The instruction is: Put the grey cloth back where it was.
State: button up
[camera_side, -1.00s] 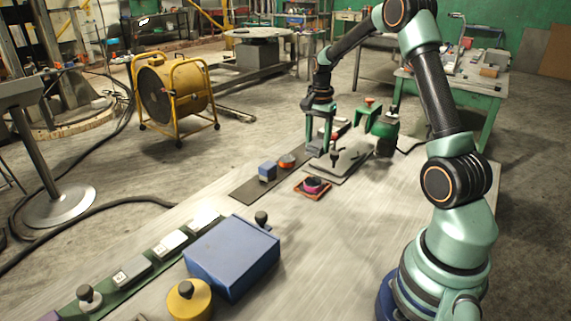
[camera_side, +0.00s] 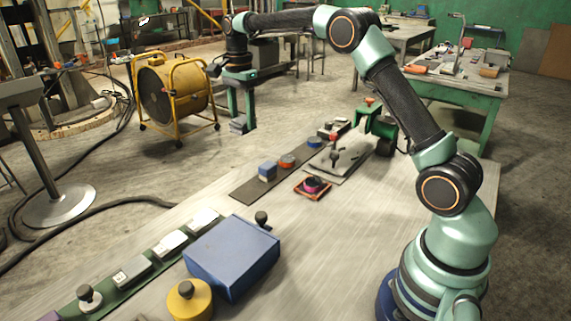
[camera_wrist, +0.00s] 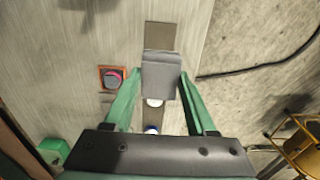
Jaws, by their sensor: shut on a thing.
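My gripper (camera_side: 240,112) is shut on the grey cloth (camera_side: 239,125), a folded grey pad, and holds it raised in the air at the far left side of the bench. In the wrist view the cloth (camera_wrist: 160,75) sits between the two green fingers of my gripper (camera_wrist: 160,85). It hides part of the dark strip (camera_wrist: 158,36) behind it.
A red-framed tray (camera_side: 312,190) with a pink round piece stands right of the strip. Behind it are a grey plate (camera_side: 350,155) and a green machine (camera_side: 375,125). A blue box (camera_side: 232,255) and a yellow cylinder (camera_side: 189,300) stand in front. The middle of the bench is clear.

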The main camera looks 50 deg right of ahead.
notch_tip(320, 180, down, 20)
jog(key=shift+r, duration=0.25)
dwell(0.3)
jog(key=o, duration=1.2)
jog(key=shift+f, duration=0.1)
